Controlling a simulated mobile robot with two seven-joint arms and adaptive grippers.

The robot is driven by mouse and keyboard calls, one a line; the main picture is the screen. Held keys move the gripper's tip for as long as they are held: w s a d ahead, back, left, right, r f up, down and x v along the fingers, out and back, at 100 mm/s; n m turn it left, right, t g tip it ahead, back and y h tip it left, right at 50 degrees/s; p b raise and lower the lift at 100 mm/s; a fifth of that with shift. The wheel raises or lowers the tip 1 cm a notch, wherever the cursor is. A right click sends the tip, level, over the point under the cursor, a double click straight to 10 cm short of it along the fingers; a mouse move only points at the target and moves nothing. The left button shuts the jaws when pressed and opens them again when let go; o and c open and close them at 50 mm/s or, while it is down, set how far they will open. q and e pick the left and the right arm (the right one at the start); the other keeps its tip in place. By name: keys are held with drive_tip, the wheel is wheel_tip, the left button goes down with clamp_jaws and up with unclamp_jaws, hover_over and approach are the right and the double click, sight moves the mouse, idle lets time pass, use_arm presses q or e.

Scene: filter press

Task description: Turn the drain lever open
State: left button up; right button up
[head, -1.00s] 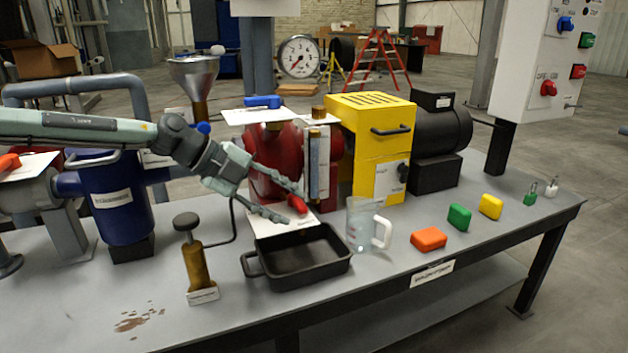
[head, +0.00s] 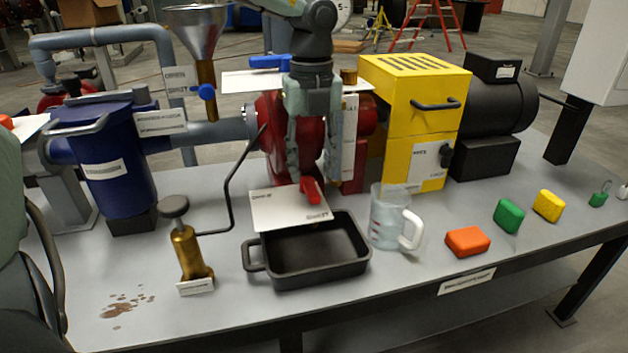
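The red drain lever (head: 311,190) sticks out low on the front of the red pump body (head: 268,125), just above a white label plate (head: 285,210). My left gripper (head: 312,178) points straight down in front of the red body. Its two fingers are spread apart, and the lever's top shows between and slightly below the fingertips. I cannot tell whether a finger touches the lever. The gripper hides part of the red body. My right gripper is not in view.
A black drain tray (head: 310,275) sits below the lever, with a clear jug (head: 388,220) to its right. A brass grease pump (head: 186,252) with a bent hose stands left. The yellow box (head: 400,150) is close on the right.

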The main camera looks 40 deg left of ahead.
sight(312, 190)
use_arm(q)
drive_tip(key=shift+f, duration=2.1)
clamp_jaws()
